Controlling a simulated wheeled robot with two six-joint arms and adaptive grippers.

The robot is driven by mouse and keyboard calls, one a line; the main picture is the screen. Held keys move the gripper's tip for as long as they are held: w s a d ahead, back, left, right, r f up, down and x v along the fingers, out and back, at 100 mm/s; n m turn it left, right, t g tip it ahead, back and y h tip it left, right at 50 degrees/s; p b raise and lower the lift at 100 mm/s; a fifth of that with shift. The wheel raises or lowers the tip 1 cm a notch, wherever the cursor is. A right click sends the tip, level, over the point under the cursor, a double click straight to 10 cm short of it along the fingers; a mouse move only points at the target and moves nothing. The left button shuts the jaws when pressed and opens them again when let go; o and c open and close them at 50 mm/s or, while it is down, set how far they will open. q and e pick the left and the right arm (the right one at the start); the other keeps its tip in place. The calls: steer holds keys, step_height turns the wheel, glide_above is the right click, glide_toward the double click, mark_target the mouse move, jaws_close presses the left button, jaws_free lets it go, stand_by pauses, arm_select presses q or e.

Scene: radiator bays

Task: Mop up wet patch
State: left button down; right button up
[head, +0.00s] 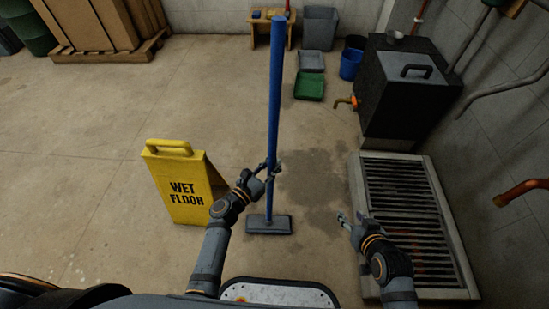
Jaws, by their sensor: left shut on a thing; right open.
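A mop with a long blue handle (275,95) stands upright in front of me. Its flat grey head (268,224) is down on the floor. My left gripper (270,172) is shut on the handle in its lower part. A dark wet patch (312,185) spreads on the concrete just right of the mop, reaching toward the floor grate. The mop head lies at the patch's left side; whether it overlaps the damp edge is hard to tell. My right gripper (343,219) is open and empty, between the patch and the grate.
A yellow wet floor sign (178,187) stands left of the mop. A metal floor grate (408,210) lies at the right, with a dark tank (408,90) behind it. Green and grey trays (309,86), a blue bucket (350,64) and a grey bin (319,27) stand behind.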

arm_select(q)
steer(key=shift+s+f, duration=0.1)
steer(key=shift+s, duration=1.15)
steer(key=s+p, duration=0.1)
steer(key=s, duration=0.7)
steer(key=shift+s+a, duration=0.15)
steer(key=shift+a, duration=0.2)
step_height(320, 180, up, 7)
steer(key=p, duration=0.6)
steer(key=shift+p, duration=0.4)
